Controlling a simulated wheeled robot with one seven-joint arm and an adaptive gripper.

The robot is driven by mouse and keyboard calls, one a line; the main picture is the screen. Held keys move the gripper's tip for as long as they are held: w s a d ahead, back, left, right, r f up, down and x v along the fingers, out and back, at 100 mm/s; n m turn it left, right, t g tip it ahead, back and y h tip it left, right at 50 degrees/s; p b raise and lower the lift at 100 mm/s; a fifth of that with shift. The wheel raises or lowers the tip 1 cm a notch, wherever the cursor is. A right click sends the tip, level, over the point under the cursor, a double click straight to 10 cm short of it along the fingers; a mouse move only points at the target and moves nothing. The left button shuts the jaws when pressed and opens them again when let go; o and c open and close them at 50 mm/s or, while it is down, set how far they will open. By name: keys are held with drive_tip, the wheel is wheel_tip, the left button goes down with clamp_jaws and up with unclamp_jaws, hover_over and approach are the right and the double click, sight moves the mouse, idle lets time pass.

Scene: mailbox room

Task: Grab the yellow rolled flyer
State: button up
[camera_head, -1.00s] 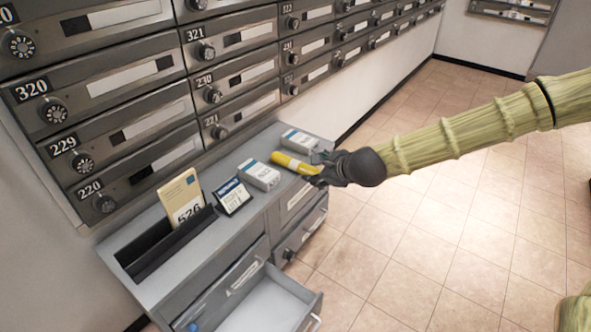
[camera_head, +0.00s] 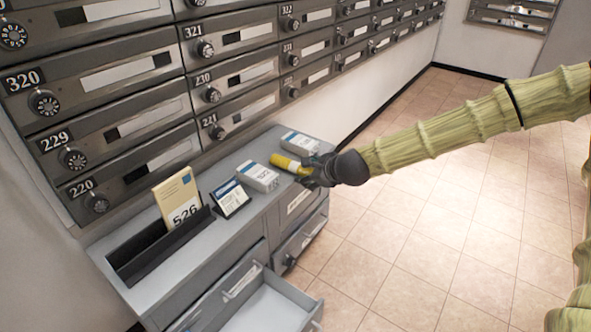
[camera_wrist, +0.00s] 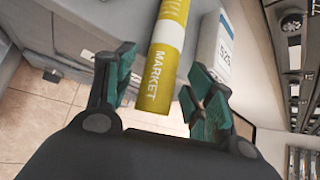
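The yellow rolled flyer (camera_head: 286,163) lies on the grey cabinet top between two small white boxes. In the wrist view the flyer (camera_wrist: 163,65), with a white band and the word MARKET, points down between the two fingers. My gripper (camera_wrist: 160,72) is open around the flyer's near end, with a gap visible on each side. In the head view my gripper (camera_head: 313,170) reaches in from the right and hides the flyer's near end.
White boxes (camera_head: 258,176) (camera_head: 299,143) stand close on both sides of the flyer. A card stand (camera_head: 230,198) and a slot holding an envelope (camera_head: 178,199) are further left. A cabinet drawer (camera_head: 272,308) is open in front. Mailboxes (camera_head: 238,84) line the wall behind.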

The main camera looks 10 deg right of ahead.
drive_tip(key=c, duration=1)
drive_tip(key=shift+r, duration=0.1)
